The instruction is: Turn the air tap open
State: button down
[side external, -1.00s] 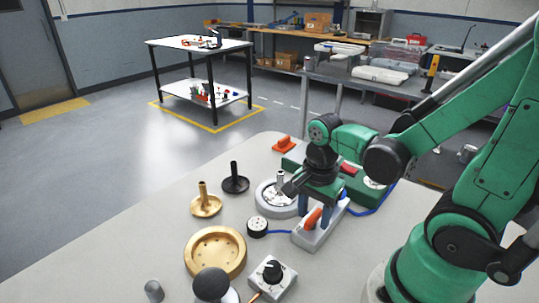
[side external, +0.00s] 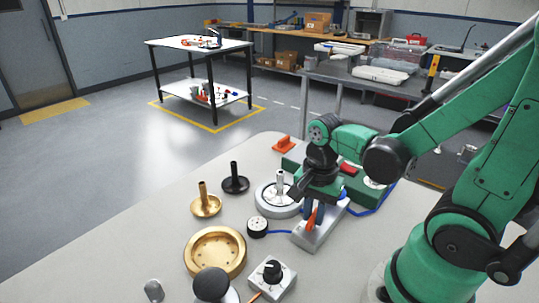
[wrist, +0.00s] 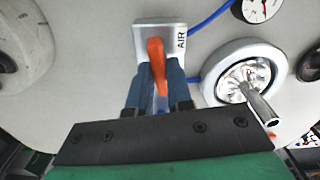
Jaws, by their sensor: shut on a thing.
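The air tap is a grey block (side external: 326,232) with an orange lever (side external: 312,218), at the right of the table. In the wrist view its plate (wrist: 143,31) carries the word AIR, and the orange lever (wrist: 157,62) points roughly up the picture. My gripper (side external: 308,212) is down at the tap, its blue fingers shut on the lever from both sides. The wrist view shows the fingers (wrist: 160,78) hugging the lever. The lever's rear part and pivot are hidden by the gripper.
A pressure gauge (side external: 257,227) is joined by a blue hose beside the tap. A round chuck with a metal post (side external: 280,181) stands close behind my gripper. A brass dish (side external: 216,250), a knob box (side external: 273,276) and plungers (side external: 235,180) are to the left and front.

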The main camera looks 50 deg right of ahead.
jog(key=n, duration=1.2)
jog(key=shift+n, duration=2.2)
jog(key=c, duration=0.8)
grip_release()
